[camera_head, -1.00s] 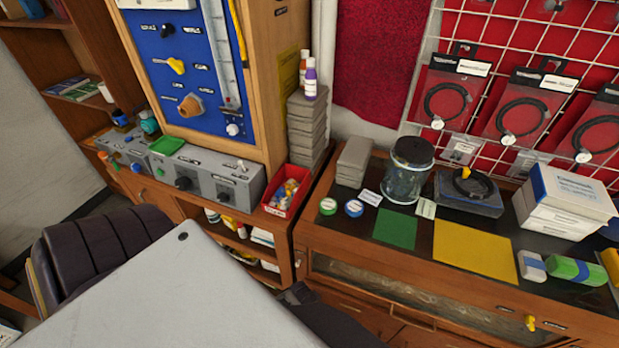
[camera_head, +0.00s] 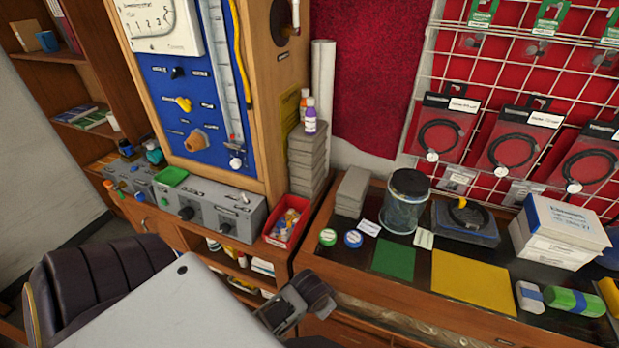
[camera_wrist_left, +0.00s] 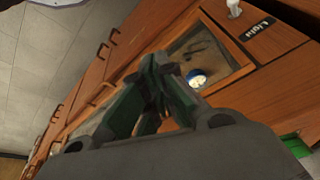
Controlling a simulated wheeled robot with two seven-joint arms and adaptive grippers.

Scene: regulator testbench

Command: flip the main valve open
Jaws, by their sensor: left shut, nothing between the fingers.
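Several controls sit on the blue panel (camera_head: 205,110) at upper left: a black knob (camera_head: 178,72), a yellow knob (camera_head: 184,103), an orange-brown knob (camera_head: 196,140) and a small fitting (camera_head: 236,161) below the clear tube. A dark handle (camera_head: 284,14) is on the cabinet's side at the top edge. Their labels are too small to read, so I cannot tell which is the main valve. My left gripper (camera_wrist_left: 158,82) is shut and empty in the left wrist view, with wooden drawer fronts behind it. It is away from the panel. My right gripper is not seen.
Below the panel are grey control boxes (camera_head: 205,208) and a red bin (camera_head: 287,222). A stack of grey blocks (camera_head: 306,165) with bottles stands beside the cabinet. The bench at right holds a glass jar (camera_head: 404,207) and mats. A dark chair (camera_head: 95,250) is at lower left.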

